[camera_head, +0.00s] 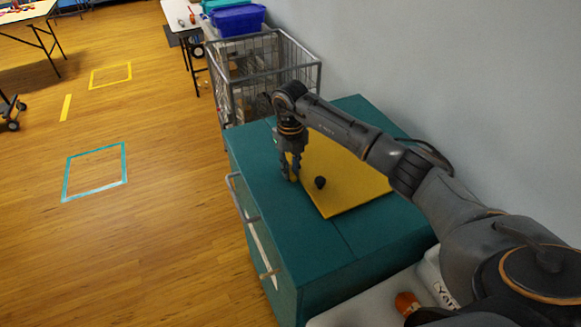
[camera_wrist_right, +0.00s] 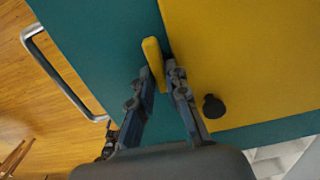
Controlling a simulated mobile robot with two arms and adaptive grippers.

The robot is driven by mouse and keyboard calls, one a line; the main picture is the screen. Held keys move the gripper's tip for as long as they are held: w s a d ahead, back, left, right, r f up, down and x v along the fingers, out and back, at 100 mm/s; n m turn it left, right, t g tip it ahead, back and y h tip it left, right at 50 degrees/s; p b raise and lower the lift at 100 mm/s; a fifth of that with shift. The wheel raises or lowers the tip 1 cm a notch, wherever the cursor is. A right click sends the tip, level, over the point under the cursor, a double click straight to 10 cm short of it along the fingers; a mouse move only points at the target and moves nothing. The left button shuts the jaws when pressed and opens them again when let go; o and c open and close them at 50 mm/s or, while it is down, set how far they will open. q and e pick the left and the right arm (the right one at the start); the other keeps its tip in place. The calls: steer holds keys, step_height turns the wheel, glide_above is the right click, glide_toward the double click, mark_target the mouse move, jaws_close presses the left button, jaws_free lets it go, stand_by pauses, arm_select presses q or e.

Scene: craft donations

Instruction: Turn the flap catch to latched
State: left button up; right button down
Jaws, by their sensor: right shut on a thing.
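The yellow flap (camera_head: 345,175) lies flat in the top of a teal cabinet (camera_head: 335,240), with a black knob (camera_head: 320,182) near one edge. In the right wrist view the flap (camera_wrist_right: 245,60) and its knob (camera_wrist_right: 213,106) also show. The flap catch (camera_wrist_right: 154,60) is a small yellow bar on the teal top beside the flap's edge, roughly along that edge. My right gripper (camera_wrist_right: 162,78) is shut on the catch, its fingers on either side. In the head view the gripper (camera_head: 292,174) hides the catch. My left gripper is not in view.
Grey handles (camera_head: 241,200) stick out from the cabinet's front side. A wire cage cart (camera_head: 270,80) stands behind it, and a blue bin (camera_head: 238,19) is beyond. A grey wall runs along the right.

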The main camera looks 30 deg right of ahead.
steer(key=m, duration=0.4)
steer(key=shift+a+m, duration=0.15)
steer(key=shift+m, duration=0.15)
steer(key=m, duration=0.4)
steer(key=shift+w+a+m, duration=0.1)
steer(key=shift+w+m, duration=0.05)
steer(key=shift+m, duration=0.15)
steer(key=m, duration=0.4)
steer(key=shift+w, duration=0.1)
steer(key=shift+w+m+p, duration=0.15)
steer(key=shift+m+p, duration=0.25)
steer(key=shift+m, duration=2)
steer(key=c, duration=1.3)
jaws_free()
steer(key=shift+r, duration=0.1)
step_height(320, 180, up, 12)
steer(key=shift+f, duration=0.1)
